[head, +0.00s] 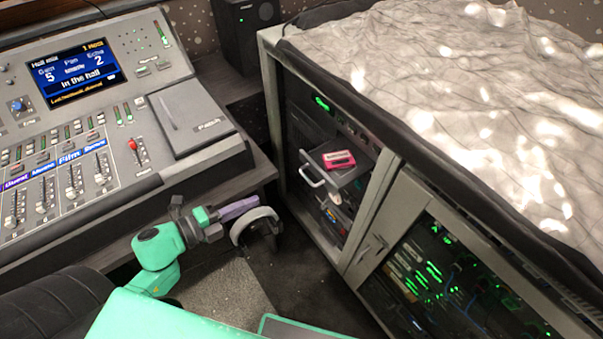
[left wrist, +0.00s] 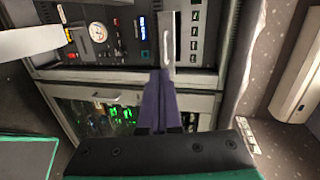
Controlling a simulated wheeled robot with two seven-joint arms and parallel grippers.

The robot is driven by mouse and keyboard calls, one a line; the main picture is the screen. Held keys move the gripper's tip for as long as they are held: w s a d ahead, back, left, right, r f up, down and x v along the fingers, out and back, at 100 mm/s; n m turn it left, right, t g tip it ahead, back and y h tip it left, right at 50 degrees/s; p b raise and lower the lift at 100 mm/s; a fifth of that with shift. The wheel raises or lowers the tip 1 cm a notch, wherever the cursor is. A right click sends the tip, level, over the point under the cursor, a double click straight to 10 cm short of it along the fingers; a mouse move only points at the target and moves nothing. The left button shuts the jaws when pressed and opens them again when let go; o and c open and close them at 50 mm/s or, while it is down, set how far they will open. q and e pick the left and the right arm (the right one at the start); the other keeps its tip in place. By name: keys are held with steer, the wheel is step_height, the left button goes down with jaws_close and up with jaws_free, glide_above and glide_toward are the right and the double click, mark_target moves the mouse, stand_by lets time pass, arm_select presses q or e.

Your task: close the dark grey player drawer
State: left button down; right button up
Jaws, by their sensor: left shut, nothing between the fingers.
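The dark grey player drawer (head: 350,172) is pulled out of the rack cabinet in the head view, with a pale bar handle (head: 312,178) on its front. A pink cassette (head: 339,159) lies on it. My left gripper (head: 256,202) is shut and empty, with purple fingers, to the left of and below the drawer and apart from it. In the left wrist view its fingers (left wrist: 162,75) point up toward the rack. A pale upright handle (left wrist: 166,45) shows just beyond the fingertips; it looks like the drawer's. My right gripper is not in view.
A grey curved band (head: 248,218) stands close by the left gripper. The mixing desk (head: 110,190) fills the left side. The rack cabinet (head: 358,215) has a lower glass door with green lights and a cloth (head: 460,75) on top. Floor shows between desk and cabinet.

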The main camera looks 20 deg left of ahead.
arm_select(q)
steer(key=p, duration=0.2)
glide_toward(306, 179)
steer(key=x, duration=0.7)
steer(key=shift+a, duration=0.1)
steer(key=shift+f, duration=0.1)
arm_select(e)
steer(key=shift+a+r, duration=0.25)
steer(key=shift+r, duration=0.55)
arm_select(q)
steer(key=shift+m+h, duration=0.3)
